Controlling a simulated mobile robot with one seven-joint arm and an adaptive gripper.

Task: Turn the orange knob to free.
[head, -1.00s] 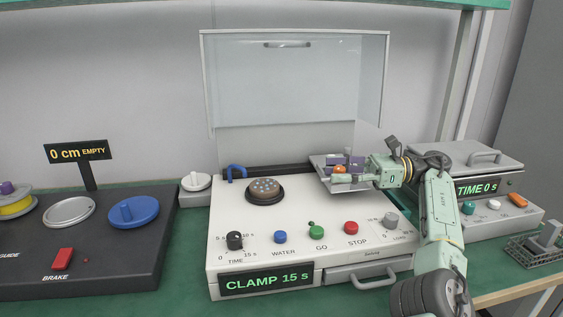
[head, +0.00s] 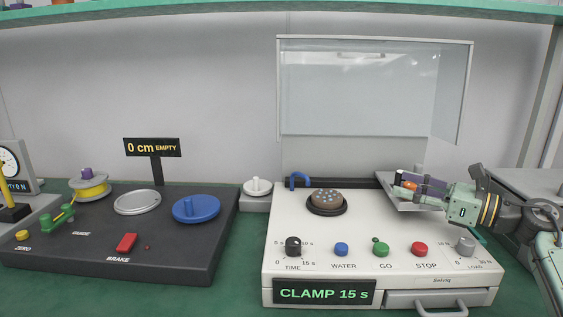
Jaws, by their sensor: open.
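The orange knob (head: 408,186) is small and partly hidden. It sits over a grey plate at the back right of the white machine (head: 390,280). My gripper (head: 410,189) reaches in from the right with its fingers at the knob, apart and pointing left. I cannot tell whether they touch the knob. A small purple part (head: 402,177) shows beside the knob. The machine's display (head: 323,293) reads "CLAMP 15 s". The knob's own marking is too small to read.
The machine has a round dark disc (head: 326,202), a black time knob (head: 293,246), several coloured buttons and a raised clear cover (head: 375,90). A black spool unit (head: 110,265) stands at left. Green bench shows between the units.

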